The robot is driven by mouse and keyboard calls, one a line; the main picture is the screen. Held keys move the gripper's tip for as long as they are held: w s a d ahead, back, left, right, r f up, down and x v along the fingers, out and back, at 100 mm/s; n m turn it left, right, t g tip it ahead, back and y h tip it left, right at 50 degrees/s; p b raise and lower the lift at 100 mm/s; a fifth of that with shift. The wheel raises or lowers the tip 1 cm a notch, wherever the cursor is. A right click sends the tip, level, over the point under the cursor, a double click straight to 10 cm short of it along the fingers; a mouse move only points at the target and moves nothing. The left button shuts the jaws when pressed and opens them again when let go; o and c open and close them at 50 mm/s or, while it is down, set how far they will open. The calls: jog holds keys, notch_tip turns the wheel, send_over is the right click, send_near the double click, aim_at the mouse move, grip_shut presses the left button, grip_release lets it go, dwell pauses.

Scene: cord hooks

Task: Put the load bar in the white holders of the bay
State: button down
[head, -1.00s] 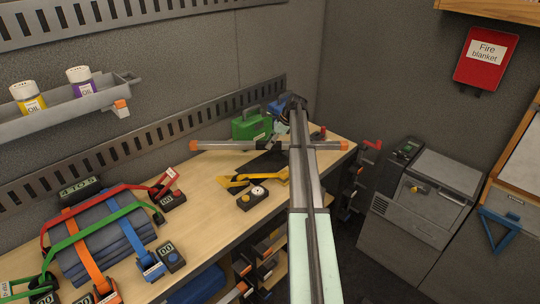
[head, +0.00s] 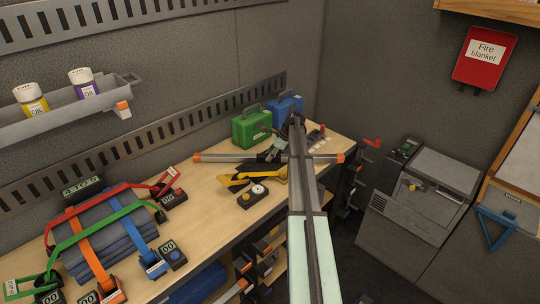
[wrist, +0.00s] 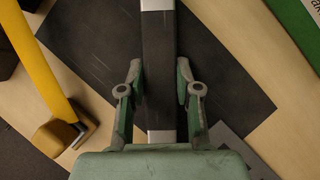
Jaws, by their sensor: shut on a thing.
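The load bar (head: 225,157) is a long grey bar with orange ends. In the head view it lies level across the picture, over the far part of the workbench, partly hidden behind my arm. In the wrist view its dark middle grip (wrist: 158,50) runs between the two fingers. My gripper (wrist: 159,85) is shut on this dark grip, with a green finger on each side. I cannot tell from these views whether the bar touches the bench. I cannot make out the white holders of the bay.
A green case (head: 251,128) and a blue case (head: 286,109) stand at the bench's back. A yellow tool (head: 236,181) and a small dial box (head: 252,196) lie nearer. Strapped blue rolls (head: 108,245) sit at left. A grey machine (head: 425,200) stands right of the bench.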

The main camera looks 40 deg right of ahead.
jog(key=c, duration=0.8)
grip_release()
jog(key=shift+f, duration=0.1)
jog(key=b+v, duration=0.3)
jog(key=v, duration=0.8)
jog(key=shift+b, duration=0.35)
jog(key=shift+o, duration=0.4)
jog(key=shift+s+d+r, duration=0.15)
jog(key=shift+s+r, duration=0.05)
jog(key=shift+r, duration=0.4)
